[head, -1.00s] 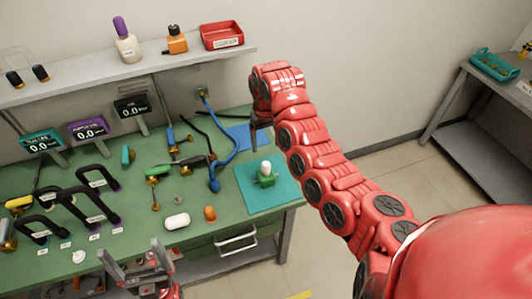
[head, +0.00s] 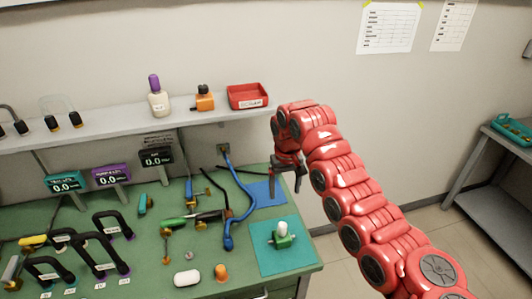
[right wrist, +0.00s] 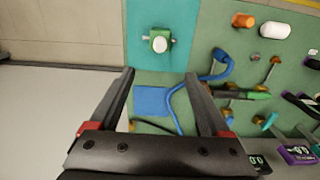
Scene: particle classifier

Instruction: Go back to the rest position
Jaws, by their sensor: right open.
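My right gripper (head: 287,172) is open and empty above the back right of the green bench, near the blue mat (head: 262,192). In the right wrist view its two fingers (right wrist: 160,100) stand wide apart with nothing between them but the blue mat and bench seen beyond. A small green fitting with a white top (head: 282,236) stands on the teal mat (head: 300,262), clear of the gripper. It also shows in the right wrist view (right wrist: 159,40). My left gripper is out of the head view.
The green bench (head: 150,240) holds a blue hose (head: 228,238), an orange cap (head: 221,272), a white capsule (head: 187,278), black handles and small displays. The shelf (head: 120,126) carries a red tray (head: 247,96) and bottles. Floor is free right of the bench.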

